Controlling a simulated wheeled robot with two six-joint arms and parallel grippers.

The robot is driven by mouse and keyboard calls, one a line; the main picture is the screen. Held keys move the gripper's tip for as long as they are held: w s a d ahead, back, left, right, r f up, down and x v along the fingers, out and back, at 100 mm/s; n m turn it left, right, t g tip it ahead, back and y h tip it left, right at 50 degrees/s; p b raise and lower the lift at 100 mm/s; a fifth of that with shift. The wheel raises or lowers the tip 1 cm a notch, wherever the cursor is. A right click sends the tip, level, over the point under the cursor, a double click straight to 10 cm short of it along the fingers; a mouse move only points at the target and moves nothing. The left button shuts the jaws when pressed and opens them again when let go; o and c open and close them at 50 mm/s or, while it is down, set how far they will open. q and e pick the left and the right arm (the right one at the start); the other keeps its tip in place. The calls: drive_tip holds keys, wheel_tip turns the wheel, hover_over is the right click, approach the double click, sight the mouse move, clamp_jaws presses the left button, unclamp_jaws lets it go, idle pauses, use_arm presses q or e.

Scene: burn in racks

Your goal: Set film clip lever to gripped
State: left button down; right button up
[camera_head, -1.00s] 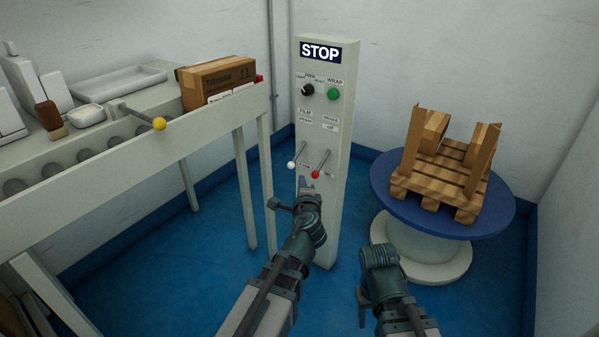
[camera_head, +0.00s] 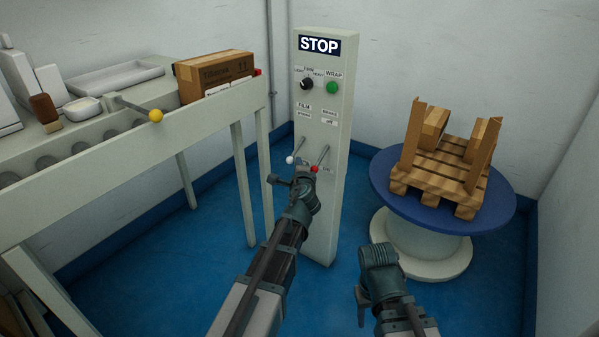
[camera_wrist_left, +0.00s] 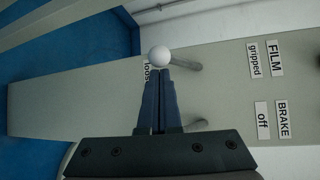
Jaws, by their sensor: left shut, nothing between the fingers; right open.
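The film clip lever is a metal rod with a white ball knob (camera_head: 290,160) on the pale control post. It slants down from its pivot, with the knob by the "loose" label. In the left wrist view the white knob (camera_wrist_left: 159,56) sits at the tips of my left gripper (camera_wrist_left: 159,72), below the "FILM gripped" labels in post terms. The fingers are shut with nothing between them; I cannot tell whether they touch the knob. In the head view my left gripper (camera_head: 302,172) is in front of the levers. My right gripper (camera_head: 362,300) is open, low and away from the post.
A red-knobbed brake lever (camera_head: 314,169) is close to the right of the white one. The post (camera_head: 340,120) also carries a black dial (camera_head: 307,84) and green button (camera_head: 332,87). A conveyor (camera_head: 100,170) stands left, a blue turntable (camera_head: 380,185) with pallet (camera_head: 440,185) right.

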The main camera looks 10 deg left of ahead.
use_arm(q)
drive_tip(key=shift+w, duration=0.15)
wheel_tip(320, 180, up, 8)
drive_tip(key=m+g+p, duration=0.4)
drive_tip(key=g+p, duration=0.5)
drive_tip(key=p, duration=1.1)
drive_tip(key=shift+s+a+r+y+p, duration=0.15)
drive_tip(key=shift+s+r+y+p, duration=0.1)
drive_tip(key=shift+y+p, duration=0.15)
drive_tip(key=shift+m, duration=0.3)
drive_tip(key=shift+r, duration=0.15)
drive_tip(key=shift+r+p, duration=0.65)
drive_tip(key=shift+p, duration=0.1)
